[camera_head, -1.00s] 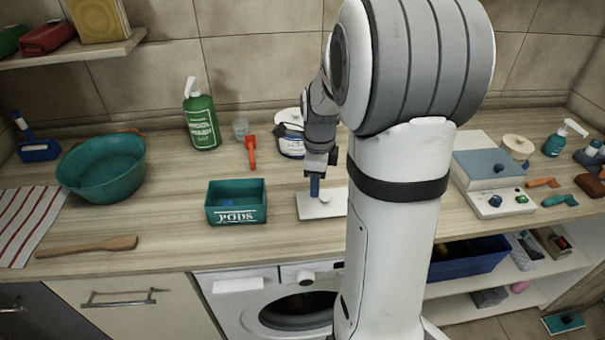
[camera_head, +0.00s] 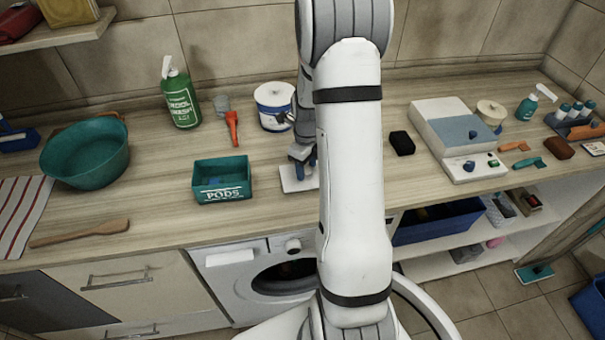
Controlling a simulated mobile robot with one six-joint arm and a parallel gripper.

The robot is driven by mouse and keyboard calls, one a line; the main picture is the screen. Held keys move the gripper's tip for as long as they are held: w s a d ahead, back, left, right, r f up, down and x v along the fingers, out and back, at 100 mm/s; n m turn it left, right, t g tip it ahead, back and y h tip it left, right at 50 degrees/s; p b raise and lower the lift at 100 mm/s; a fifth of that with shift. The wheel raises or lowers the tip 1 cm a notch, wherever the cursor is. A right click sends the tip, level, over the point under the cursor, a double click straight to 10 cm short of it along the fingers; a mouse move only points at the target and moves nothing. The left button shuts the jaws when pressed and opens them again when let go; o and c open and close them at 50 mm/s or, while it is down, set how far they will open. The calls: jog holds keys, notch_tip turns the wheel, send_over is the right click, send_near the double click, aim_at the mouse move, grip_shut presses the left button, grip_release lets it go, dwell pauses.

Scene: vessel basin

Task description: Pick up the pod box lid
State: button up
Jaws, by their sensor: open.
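The teal pod box (camera_head: 222,181) marked PODS stands open on the counter, left of my arm, with something blue inside. A flat white plate, which looks like the pod box lid (camera_head: 290,184), lies on the counter just right of the box. My arm hides its right part. My gripper (camera_head: 301,166) is open, pointing down over the lid; its fingertips are small and partly covered, so I cannot tell whether they touch it.
A green soap bottle (camera_head: 181,97) and teal basin (camera_head: 86,153) are to the left. A black block (camera_head: 401,143) and a scale-like device (camera_head: 455,140) are to the right.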

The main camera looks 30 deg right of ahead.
jog(key=shift+f, duration=0.15)
grip_shut()
dwell(0.4)
